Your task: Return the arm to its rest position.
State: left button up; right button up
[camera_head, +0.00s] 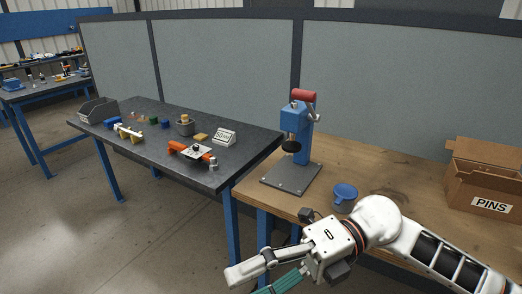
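My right arm comes in from the lower right, with its white elbow (378,216) bent in front of the wooden bench. My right gripper (262,280) hangs at the bottom centre, in front of the bench's front edge and over the floor. One white finger points to the lower left. A teal ribbed part beside it is cut off by the bottom edge, so I cannot tell whether the gripper is open or shut. No held object is clear. My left gripper is not in view.
The wooden bench (372,172) carries a blue press (295,122) on a dark plate, a blue-grey cup (344,196) close to my forearm, and a PINS carton (486,184). The dark table (150,104) holds several small parts. Floor at lower left is clear.

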jog(key=w+r+m+t+y, duration=0.3)
jog(key=w+m+t+y, duration=0.5)
jog(key=m+t, duration=0.25)
jog(key=w+d+f+m+t+h, duration=0.45)
jog(key=f+m+t, duration=0.2)
jog(key=m, duration=0.25)
jog(key=w+d+f+m+t+h, duration=0.45)
jog(key=f+m+t+h, duration=0.2)
jog(key=m, duration=0.25)
jog(key=s+d+f+m+g+h, duration=0.2)
jog(key=s+d+f+m+h, duration=0.1)
jog(key=f, duration=0.7)
jog(key=s+d+f+m+g+h, duration=0.2)
jog(key=s+d+f, duration=0.3)
jog(key=f, duration=0.5)
jog(key=s+d+f+m+g+h, duration=0.2)
jog(key=s+d+f+m+h, duration=0.2)
jog(key=f, duration=0.6)
jog(key=shift+s+d+f, duration=0.15)
jog(key=shift+s+d, duration=0.45)
jog(key=shift+s, duration=0.65)
